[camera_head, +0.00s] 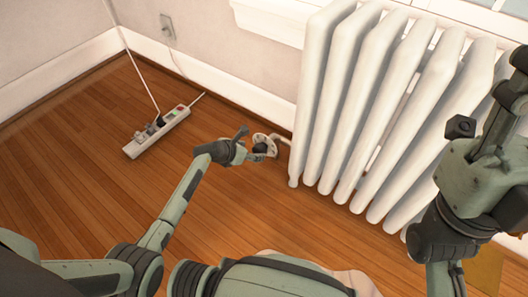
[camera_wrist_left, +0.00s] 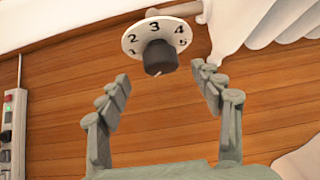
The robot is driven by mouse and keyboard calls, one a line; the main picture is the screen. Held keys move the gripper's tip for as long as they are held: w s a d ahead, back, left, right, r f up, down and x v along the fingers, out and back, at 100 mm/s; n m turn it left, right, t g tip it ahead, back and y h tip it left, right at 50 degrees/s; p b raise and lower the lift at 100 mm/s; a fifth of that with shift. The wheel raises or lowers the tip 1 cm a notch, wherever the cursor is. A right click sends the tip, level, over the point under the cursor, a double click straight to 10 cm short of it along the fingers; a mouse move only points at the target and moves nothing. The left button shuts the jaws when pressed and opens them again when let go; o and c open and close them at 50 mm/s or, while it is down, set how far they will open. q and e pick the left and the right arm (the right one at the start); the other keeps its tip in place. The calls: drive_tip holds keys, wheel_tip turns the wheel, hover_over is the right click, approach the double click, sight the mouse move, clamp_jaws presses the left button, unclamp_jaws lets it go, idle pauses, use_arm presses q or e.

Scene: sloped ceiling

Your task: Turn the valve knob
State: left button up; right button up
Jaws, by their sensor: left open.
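The valve knob (camera_head: 259,148) is a dark round grip on a white dial, low beside the left end of the radiator. In the left wrist view the dark knob (camera_wrist_left: 158,58) points towards me, and the white dial (camera_wrist_left: 152,32) behind it shows black numbers. My left gripper (camera_head: 250,146) is close in front of the knob. In the wrist view its two fingers (camera_wrist_left: 163,84) are spread apart, with the knob just beyond the tips and roughly between them. I see no finger touching it. My right arm (camera_head: 470,170) is raised at the right; its fingers cannot be made out clearly.
A white ribbed radiator (camera_head: 375,100) stands along the wall right of the knob. A power strip (camera_head: 157,132) with a plug and cords lies on the wooden floor (camera_head: 80,160) at the left. A wall outlet (camera_head: 167,27) is above it. The floor between strip and valve is clear.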

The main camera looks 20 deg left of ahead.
sight(257, 151)
use_arm(q)
drive_tip(key=b+x, duration=0.3)
drive_tip(key=x, duration=0.2)
drive_tip(key=shift+w+d+f, duration=0.1)
drive_tip(key=shift+w+f, duration=0.05)
drive_tip(key=shift+f, duration=0.15)
drive_tip(key=shift+w+d+f+b, duration=0.15)
drive_tip(key=shift+w+f+b, duration=0.15)
drive_tip(key=shift+w, duration=0.15)
